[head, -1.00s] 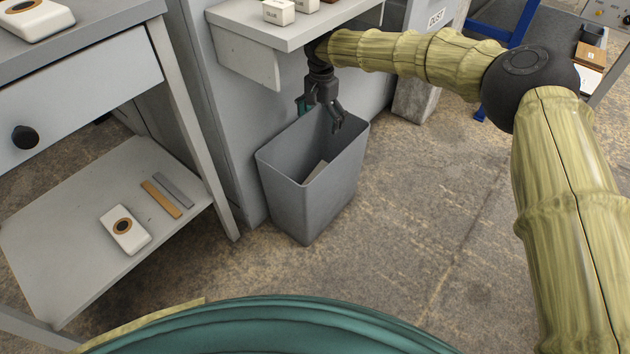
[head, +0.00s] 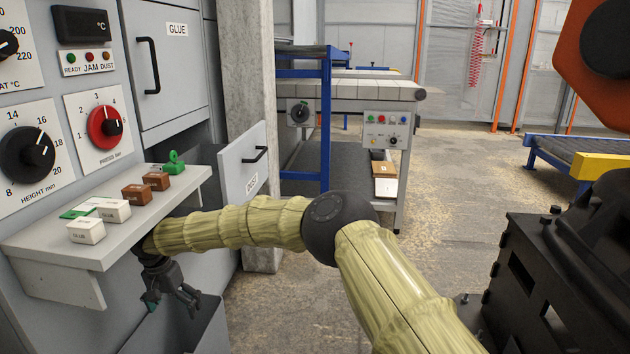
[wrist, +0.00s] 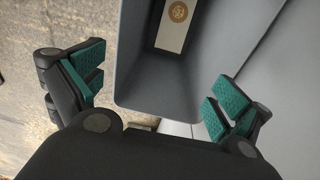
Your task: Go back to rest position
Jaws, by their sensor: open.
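My gripper (head: 172,300) hangs below the grey shelf, over the open top of the grey bin (head: 208,331). In the wrist view my gripper (wrist: 155,95) is open, its green-padded fingers wide apart with nothing between them. The bin (wrist: 133,75) lies beyond the fingers. Inside it is a pale flat piece with a round brown mark (wrist: 176,25). In the head view the bin's lower part is cut off by the picture's edge.
The grey shelf (head: 60,243) above my gripper holds white blocks (head: 86,231), brown blocks (head: 146,187) and green pieces. A roller conveyor (head: 380,92) stands farther back. Open floor (head: 460,170) lies to the right.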

